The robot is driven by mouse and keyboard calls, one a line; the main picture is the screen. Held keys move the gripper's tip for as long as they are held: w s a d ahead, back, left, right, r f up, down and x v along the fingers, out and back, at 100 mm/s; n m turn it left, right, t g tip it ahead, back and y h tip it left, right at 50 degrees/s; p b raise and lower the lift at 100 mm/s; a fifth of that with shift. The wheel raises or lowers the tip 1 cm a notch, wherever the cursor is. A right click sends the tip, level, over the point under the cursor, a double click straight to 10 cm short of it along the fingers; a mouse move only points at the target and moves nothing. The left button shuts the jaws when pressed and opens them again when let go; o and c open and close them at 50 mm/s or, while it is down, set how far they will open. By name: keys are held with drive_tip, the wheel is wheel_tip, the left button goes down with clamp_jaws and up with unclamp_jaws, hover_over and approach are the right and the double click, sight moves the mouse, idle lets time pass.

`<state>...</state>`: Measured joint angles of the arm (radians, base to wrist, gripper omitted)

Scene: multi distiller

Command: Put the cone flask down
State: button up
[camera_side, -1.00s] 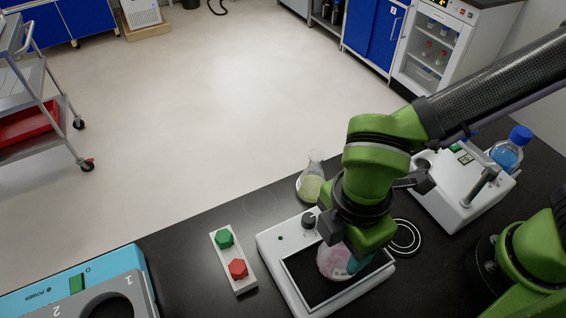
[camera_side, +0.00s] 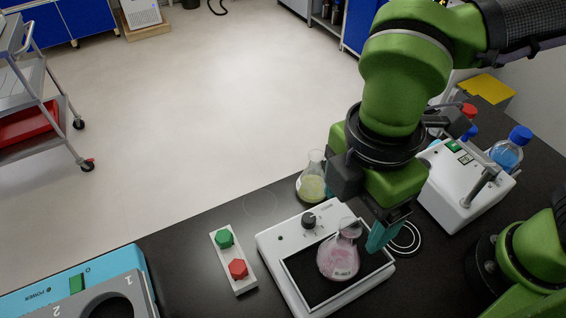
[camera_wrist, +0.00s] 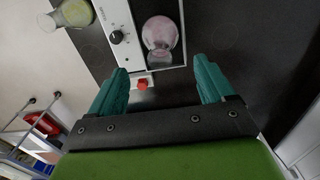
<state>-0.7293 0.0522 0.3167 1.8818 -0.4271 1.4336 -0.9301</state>
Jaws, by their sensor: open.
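A cone flask (camera_side: 340,258) with pink liquid stands upright on the dark plate of a white device with a knob (camera_side: 272,245). In the wrist view the pink cone flask (camera_wrist: 160,38) shows on the plate, beyond the fingertips. My gripper (camera_side: 381,236) is to the right of the flask and higher, apart from it. In the wrist view my gripper (camera_wrist: 163,75) has its teal fingers spread wide, with nothing between them. A second cone flask with yellow liquid (camera_side: 312,184) stands behind the device.
A strip with a green and a red button (camera_side: 233,262) lies left of the device. A white instrument (camera_side: 455,188) and a blue-capped bottle (camera_side: 507,153) stand at right. A blue machine (camera_side: 90,290) is front left. Black bench (camera_side: 185,245) shows between them.

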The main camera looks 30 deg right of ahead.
sight(348, 233)
wheel_tip(348, 233, up, 3)
drive_tip(key=shift+f, duration=0.2)
wheel_tip(348, 233, down, 12)
drive_tip(key=shift+r, duration=1.35)
